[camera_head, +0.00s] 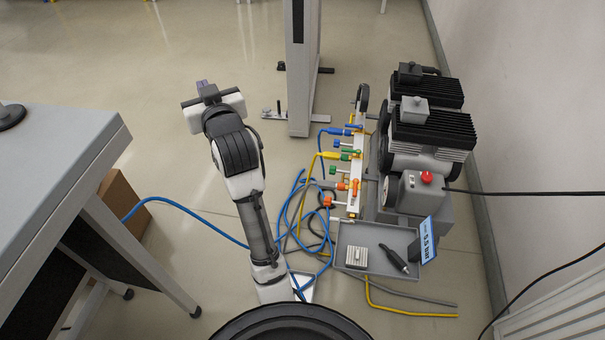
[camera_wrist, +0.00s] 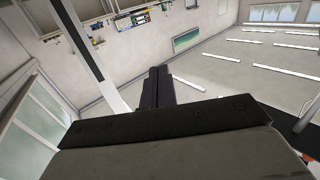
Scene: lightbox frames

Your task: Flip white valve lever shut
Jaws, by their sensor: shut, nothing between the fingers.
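The valve manifold (camera_head: 353,209) stands on the floor at the right in the head view, beside the compressor. It carries several small coloured valves: a blue one (camera_head: 338,131), green and yellow ones, and orange and red ones (camera_head: 328,201). I cannot pick out a white lever for certain at this size. My gripper (camera_head: 203,87) is raised, to the left of the manifold and well apart from it. Its fingers are shut and empty, and show together in the wrist view (camera_wrist: 157,86). The wrist view faces the walls and ceiling, with no valve in it.
A compressor (camera_head: 432,130) with a red button stands right of the manifold. A grey tray (camera_head: 379,238) holds small items by a blue sign (camera_head: 429,240). Blue and yellow hoses lie loose on the floor. A grey post (camera_head: 299,70) stands behind; a table (camera_head: 60,165) is left.

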